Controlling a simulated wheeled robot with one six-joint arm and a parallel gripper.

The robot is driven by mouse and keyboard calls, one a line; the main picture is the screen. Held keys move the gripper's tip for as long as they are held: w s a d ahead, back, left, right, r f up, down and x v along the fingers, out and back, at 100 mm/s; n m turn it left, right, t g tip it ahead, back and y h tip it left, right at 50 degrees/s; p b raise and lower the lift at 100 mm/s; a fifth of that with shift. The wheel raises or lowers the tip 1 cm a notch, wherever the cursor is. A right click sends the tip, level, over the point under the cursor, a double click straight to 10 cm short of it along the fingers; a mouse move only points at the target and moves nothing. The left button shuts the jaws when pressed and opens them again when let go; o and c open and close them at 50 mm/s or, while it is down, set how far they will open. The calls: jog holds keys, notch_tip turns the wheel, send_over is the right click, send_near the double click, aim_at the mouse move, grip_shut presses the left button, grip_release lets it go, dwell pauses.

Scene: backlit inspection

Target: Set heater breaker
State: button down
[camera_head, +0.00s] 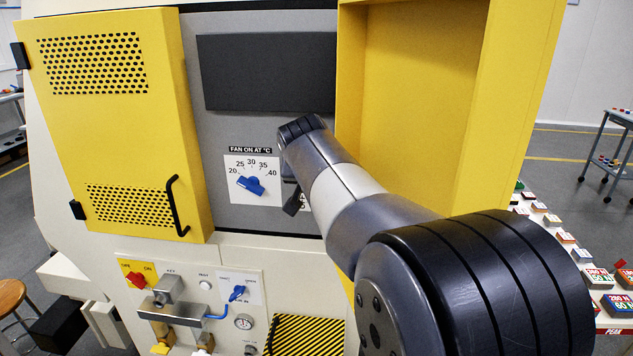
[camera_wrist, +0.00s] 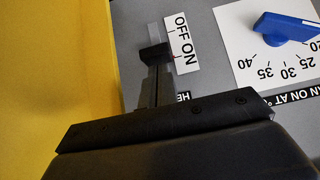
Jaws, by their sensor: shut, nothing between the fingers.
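The heater breaker (camera_wrist: 152,33) shows in the wrist view as a pale grey strip beside a white OFF ON label (camera_wrist: 182,43). My gripper (camera_wrist: 155,53) is shut and empty, its dark tips in front of the lower part of that strip, near the word ON. The tips hide the breaker's lever, so I cannot tell its position or whether they touch it. A label starting "HE" (camera_wrist: 183,97) is mostly covered by the fingers. In the head view my gripper (camera_head: 293,204) is at the grey panel, right of the fan dial, and my arm hides the breaker.
A blue fan dial (camera_head: 251,185) on a white scale is close left of my gripper. A yellow open door or side wall (camera_head: 415,100) stands close on the right. A yellow perforated door (camera_head: 115,120) is at left. Valves and knobs (camera_head: 180,305) are below.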

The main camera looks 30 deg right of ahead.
jog(key=shift+f, duration=0.2)
notch_tip(320, 180, down, 5)
jog(key=b, duration=0.4)
jog(key=shift+s, duration=0.1)
dwell(0.4)
jog(key=s+a+r, duration=0.2)
jog(key=r, duration=0.4)
jog(key=s+a+r+p, duration=0.1)
jog(key=s+a+r, duration=0.1)
jog(key=r, duration=0.3)
jog(key=shift+s+r, duration=0.4)
jog(key=shift+s, duration=0.45)
jog(key=shift+d, duration=0.1)
